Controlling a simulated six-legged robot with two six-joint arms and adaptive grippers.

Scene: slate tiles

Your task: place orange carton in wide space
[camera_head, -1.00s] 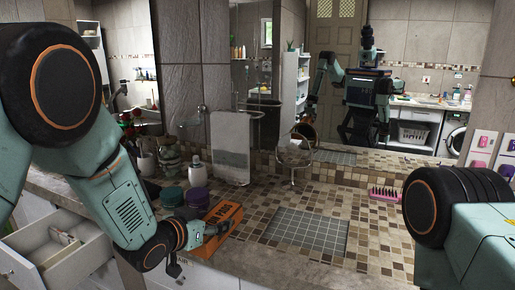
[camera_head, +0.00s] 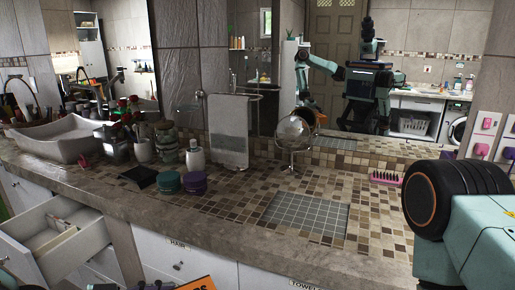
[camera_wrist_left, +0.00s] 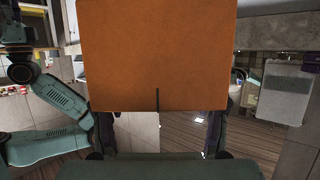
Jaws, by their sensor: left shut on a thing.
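The orange carton (camera_head: 197,284) shows only as a sliver with dark lettering at the bottom edge of the head view, in front of the counter. In the left wrist view the carton (camera_wrist_left: 155,55) fills the upper middle. My left gripper (camera_wrist_left: 157,122) is shut on it, a finger at each side. In the head view most of this gripper is below the frame. Which spot is the wide space is not marked. My right gripper is out of view.
A round mirror (camera_head: 293,132) stands behind. A pink brush (camera_head: 386,178) lies right. An open drawer (camera_head: 60,240) juts out lower left.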

